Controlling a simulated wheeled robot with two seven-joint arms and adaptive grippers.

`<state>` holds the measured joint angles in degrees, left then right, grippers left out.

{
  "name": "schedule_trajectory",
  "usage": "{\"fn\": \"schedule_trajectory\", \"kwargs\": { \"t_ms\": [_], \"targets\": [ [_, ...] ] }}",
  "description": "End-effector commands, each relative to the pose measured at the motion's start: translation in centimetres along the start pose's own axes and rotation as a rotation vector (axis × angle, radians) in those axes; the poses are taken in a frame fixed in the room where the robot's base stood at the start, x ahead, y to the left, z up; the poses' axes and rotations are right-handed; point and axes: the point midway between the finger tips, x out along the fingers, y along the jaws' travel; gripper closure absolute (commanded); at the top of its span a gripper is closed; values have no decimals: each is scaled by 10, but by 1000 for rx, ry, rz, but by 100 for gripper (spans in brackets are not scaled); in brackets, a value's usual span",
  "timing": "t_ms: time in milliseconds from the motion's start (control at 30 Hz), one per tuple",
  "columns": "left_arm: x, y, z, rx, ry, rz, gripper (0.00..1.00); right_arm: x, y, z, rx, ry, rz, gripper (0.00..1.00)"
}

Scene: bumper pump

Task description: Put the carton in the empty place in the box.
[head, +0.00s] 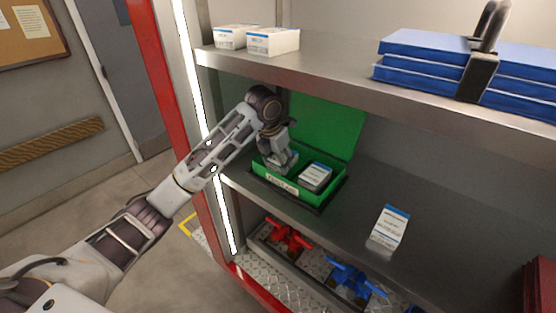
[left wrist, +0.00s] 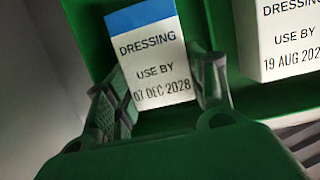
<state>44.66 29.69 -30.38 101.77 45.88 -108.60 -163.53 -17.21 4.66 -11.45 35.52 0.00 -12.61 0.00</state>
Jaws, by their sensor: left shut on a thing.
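The green box (head: 292,196) stands open on the middle shelf, its lid raised at the back. A white and blue carton (head: 315,177) sits in its right part; it also shows at the right of the left wrist view (left wrist: 282,40). My left gripper (head: 279,162) is in the left part of the box. Its fingers are shut on a dressing carton (left wrist: 150,55) marked 07 DEC 2028, tilted slightly in the left wrist view. In the head view my gripper hides this carton. Whether it touches the box floor cannot be told. My right gripper is out of view.
Another white and blue carton (head: 388,229) stands on the shelf right of the box. Above, the upper shelf (head: 330,68) holds white cartons (head: 272,41) and blue packs (head: 420,60). Red (head: 287,237) and blue (head: 352,279) items lie below. The shelf between box and loose carton is clear.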

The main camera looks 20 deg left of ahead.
Motion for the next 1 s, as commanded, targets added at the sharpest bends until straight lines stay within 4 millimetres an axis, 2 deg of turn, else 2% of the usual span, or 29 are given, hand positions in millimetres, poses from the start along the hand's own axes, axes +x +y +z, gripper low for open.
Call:
{"fn": "schedule_trajectory", "kwargs": {
  "t_ms": [233, 267, 300, 733, 1000],
  "targets": [
    [2, 0, -1, 0, 0, 1, 95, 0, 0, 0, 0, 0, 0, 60],
    [3, 0, -1, 0, 0, 0, 43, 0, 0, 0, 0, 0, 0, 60],
    [2, 0, -1, 0, 0, 0, 38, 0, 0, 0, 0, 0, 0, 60],
    [1, 0, 0, 0, -1, 0, 36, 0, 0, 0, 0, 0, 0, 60],
    [-16, 1, 0, 1, -2, 2, 36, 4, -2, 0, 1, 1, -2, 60]
  ]
}}
